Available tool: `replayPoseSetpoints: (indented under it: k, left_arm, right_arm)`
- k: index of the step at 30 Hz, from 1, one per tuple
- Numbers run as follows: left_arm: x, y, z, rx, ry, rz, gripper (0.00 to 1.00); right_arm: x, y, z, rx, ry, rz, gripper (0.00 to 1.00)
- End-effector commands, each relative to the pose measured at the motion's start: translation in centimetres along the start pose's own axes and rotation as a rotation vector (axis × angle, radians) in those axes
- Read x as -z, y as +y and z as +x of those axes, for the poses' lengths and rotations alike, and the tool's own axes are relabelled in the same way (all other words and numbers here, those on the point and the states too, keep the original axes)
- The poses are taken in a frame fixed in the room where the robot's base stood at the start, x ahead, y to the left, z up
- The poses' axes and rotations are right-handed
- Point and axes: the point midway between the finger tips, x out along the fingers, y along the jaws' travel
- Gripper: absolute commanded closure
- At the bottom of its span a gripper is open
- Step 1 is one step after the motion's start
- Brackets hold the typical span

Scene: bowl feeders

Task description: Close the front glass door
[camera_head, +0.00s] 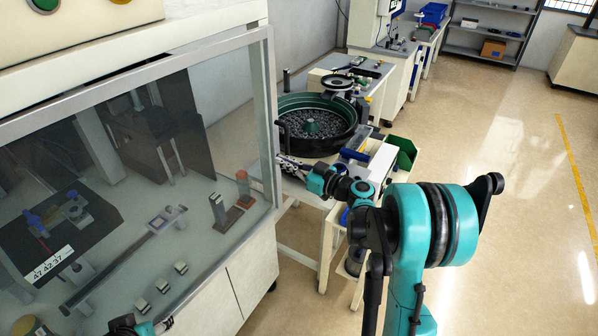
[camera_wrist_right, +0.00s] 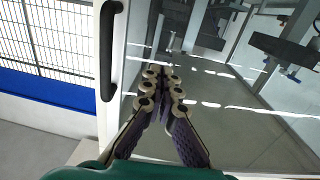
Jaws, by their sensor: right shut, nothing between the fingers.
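The front glass door (camera_head: 150,190) is a clear pane in a grey metal frame on the white cabinet at the left of the head view. A dark gap shows along its top bar. Its glass (camera_wrist_right: 225,110) and a black handle (camera_wrist_right: 107,50) on a white upright show in the right wrist view. My right gripper (camera_head: 284,162) is at the door's right upright; its fingers (camera_wrist_right: 162,75) are together and empty, to the right of the handle. I cannot tell whether they touch the door. Part of my left gripper (camera_head: 145,328) shows at the bottom edge; its fingers are unclear.
Behind the glass are small fixtures and blocks (camera_head: 225,212). A bowl feeder (camera_head: 315,125) full of dark parts stands right of the cabinet, with a green bin (camera_head: 403,152) beside it. The floor (camera_head: 500,200) at the right is clear. A wire fence (camera_wrist_right: 60,35) is at the wrist view's left.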

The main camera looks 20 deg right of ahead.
Motion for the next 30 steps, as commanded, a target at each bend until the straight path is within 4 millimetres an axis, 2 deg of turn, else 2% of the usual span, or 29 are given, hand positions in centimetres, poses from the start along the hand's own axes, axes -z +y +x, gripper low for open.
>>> replayPoseSetpoints:
  k: [3, 7, 12, 24, 26, 30]
  left_arm:
    - [-0.5, 0.0, 0.7, 0.000, 0.000, 0.000, 0.47]
    - [-0.8, 0.0, 1.1, 0.000, 0.000, 0.000, 0.47]
    - [-1.0, 0.0, 1.4, 0.000, 0.000, 0.000, 0.47]
    - [-1.0, 0.0, 1.4, 0.000, 0.000, 0.000, 0.47]
    - [-0.9, 0.0, 1.3, 0.000, 0.000, 0.000, 0.47]
    - [-0.9, 0.0, 1.2, 0.000, 0.000, 0.000, 0.47]
  right_arm:
    - [-0.2, -0.1, 2.4, 0.003, 0.000, 0.000, 1.00]
    - [-0.2, -0.1, 4.2, 0.002, 0.000, -0.001, 1.00]
    - [-0.1, 0.0, 5.3, 0.000, 0.000, -0.001, 1.00]
    - [0.0, 0.0, 5.7, 0.002, -0.001, -0.001, 1.00]
    - [0.0, 0.1, 6.3, 0.010, -0.001, -0.001, 1.00]
    - [0.0, 0.2, 9.4, 0.047, -0.001, -0.001, 1.00]
